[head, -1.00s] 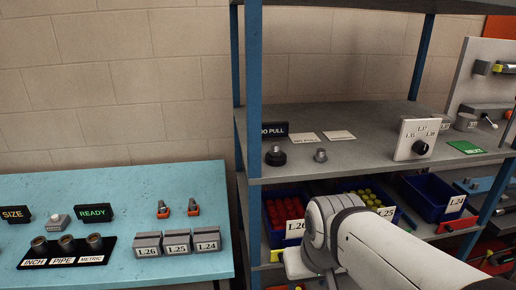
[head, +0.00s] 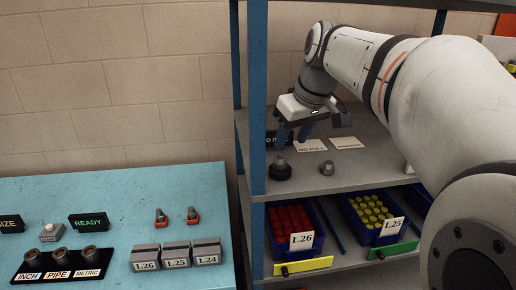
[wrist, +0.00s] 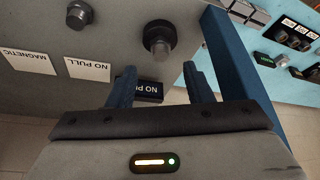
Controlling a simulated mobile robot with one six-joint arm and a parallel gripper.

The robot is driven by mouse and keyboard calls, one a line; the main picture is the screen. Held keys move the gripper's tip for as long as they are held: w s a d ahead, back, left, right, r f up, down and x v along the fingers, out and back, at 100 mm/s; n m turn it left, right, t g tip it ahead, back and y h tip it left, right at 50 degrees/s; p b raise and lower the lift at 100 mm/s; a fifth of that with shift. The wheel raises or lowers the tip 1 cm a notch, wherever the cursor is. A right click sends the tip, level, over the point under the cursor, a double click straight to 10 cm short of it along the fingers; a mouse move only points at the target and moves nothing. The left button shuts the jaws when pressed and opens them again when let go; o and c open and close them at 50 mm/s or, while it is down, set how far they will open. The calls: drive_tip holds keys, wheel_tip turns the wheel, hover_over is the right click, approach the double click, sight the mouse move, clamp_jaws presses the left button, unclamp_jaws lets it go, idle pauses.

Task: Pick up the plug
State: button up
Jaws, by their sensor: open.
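My gripper (head: 292,140) is open and empty above the middle shelf of the rack. Two small parts stand upright on that shelf: a black-based fitting with a grey top (head: 280,168) and a smaller bare grey metal fitting (head: 327,168) to its right. I cannot tell which is the plug. In the wrist view, the black-based fitting (wrist: 158,38) lies beyond and between my open fingertips (wrist: 159,68), apart from them. The grey fitting (wrist: 78,14) is further left there.
Flat labels (head: 312,145) lie on the shelf. A blue rack post (head: 258,110) stands close by. Bins of red (head: 318,240) and yellow caps sit below.

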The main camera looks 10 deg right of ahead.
sight(280, 157)
drive_tip(key=x, duration=0.2)
drive_tip(key=p+x, duration=0.1)
drive_tip(key=x, duration=0.3)
drive_tip(key=shift+w+a+f, duration=0.25)
drive_tip(key=shift+w, duration=0.25)
clamp_jaws()
drive_tip(key=shift+r, duration=0.1)
